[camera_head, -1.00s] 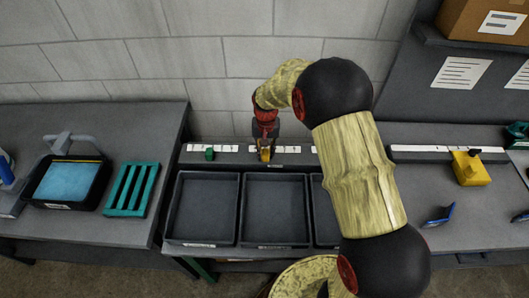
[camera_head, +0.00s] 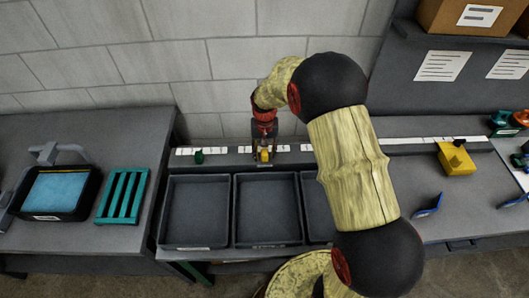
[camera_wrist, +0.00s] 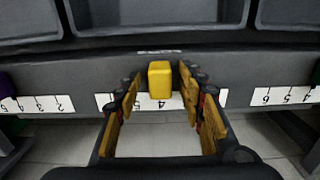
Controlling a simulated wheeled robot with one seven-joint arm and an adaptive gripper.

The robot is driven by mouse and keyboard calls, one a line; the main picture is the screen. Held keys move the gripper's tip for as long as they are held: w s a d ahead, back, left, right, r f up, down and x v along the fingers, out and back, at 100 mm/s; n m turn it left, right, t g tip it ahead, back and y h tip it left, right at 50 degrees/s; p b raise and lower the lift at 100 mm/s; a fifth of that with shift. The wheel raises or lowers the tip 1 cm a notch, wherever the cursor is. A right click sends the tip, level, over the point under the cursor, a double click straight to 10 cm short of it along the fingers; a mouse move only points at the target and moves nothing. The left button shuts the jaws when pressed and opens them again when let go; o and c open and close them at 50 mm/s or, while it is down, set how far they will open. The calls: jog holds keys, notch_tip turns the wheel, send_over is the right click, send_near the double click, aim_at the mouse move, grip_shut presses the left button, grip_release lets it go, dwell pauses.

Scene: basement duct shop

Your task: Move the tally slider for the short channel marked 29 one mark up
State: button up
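A yellow slider block (camera_head: 265,156) sits on the grey rail behind the dark trays. In the wrist view, the yellow slider (camera_wrist: 159,79) stands upright between the fingers of my gripper (camera_wrist: 160,92). The fingers are spread with a visible gap on each side of it. A white numbered scale (camera_wrist: 146,102) lies by the slider, upside down in this view; the slider stands near the 4, with the 5 to its left. In the head view my gripper (camera_head: 264,142) is over the slider. I cannot read a channel mark 29.
A purple slider (camera_wrist: 5,85) shows at the wrist view's left edge. Dark trays (camera_head: 197,245) stand in front of the rail. A yellow block (camera_head: 456,160) is on the right bench.

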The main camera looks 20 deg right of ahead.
aim_at(265, 152)
jog(key=shift+r, duration=0.15)
notch_tip(265, 152, up, 12)
dwell(0.5)
dwell(0.4)
jog(key=s+a+r+n+t, duration=0.1)
jog(key=s+r+t, duration=0.1)
jog(key=s+r, duration=0.4)
jog(key=s+a+r+n+t, duration=0.1)
jog(key=s+r, duration=0.4)
jog(key=s, duration=0.8)
jog(key=s+a+r+n+t+b, duration=0.1)
jog(key=s+r+t, duration=0.1)
jog(key=s+r, duration=0.4)
jog(key=s, duration=0.3)
jog(key=shift+s+a+r+n+t, duration=0.2)
jog(key=shift+a+r+n+t, duration=0.1)
jog(key=shift+a, duration=0.05)
dwell(1.1)
